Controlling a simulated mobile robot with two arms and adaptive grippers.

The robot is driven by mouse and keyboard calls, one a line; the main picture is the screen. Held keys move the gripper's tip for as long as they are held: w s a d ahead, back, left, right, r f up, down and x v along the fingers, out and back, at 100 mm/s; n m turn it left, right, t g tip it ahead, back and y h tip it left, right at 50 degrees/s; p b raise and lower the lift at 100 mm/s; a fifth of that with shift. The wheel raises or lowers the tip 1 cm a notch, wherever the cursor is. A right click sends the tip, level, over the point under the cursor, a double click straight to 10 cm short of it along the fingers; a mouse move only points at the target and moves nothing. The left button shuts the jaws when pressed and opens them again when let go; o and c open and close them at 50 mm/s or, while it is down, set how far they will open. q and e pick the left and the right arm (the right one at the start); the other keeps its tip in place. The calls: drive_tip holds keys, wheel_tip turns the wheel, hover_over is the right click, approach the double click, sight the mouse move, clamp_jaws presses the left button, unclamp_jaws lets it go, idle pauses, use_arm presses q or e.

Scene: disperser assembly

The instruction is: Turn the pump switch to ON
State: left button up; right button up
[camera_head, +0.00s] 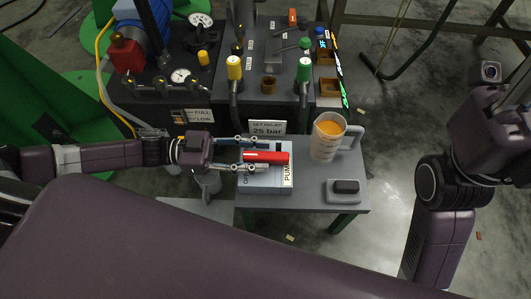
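The pump switch is a light grey-blue box (262,181) with a PUMP label, on the small grey table in the middle of the view. Its red handle (266,157) lies sideways along the top of the box. My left gripper (246,154) reaches in from the left with its fingers spread, one above and one below the handle in the picture. The fingers look open around the handle's left part; whether either touches it I cannot tell. The ON/OFF marking is mostly hidden by the lower finger. My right arm stands at the right; its fingers are not visible.
A measuring jug (325,142) with orange contents stands right of the switch. A grey block with a dark top (344,188) sits at the grey table's (309,203) front right. Behind stands a dark machine with gauges, yellow and green capped valves, and a 25 bar sign (268,129).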

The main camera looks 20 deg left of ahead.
use_arm(q)
drive_tip(key=v, duration=0.9)
drive_tip(key=shift+a, duration=0.35)
drive_tip(key=shift+s, duration=0.15)
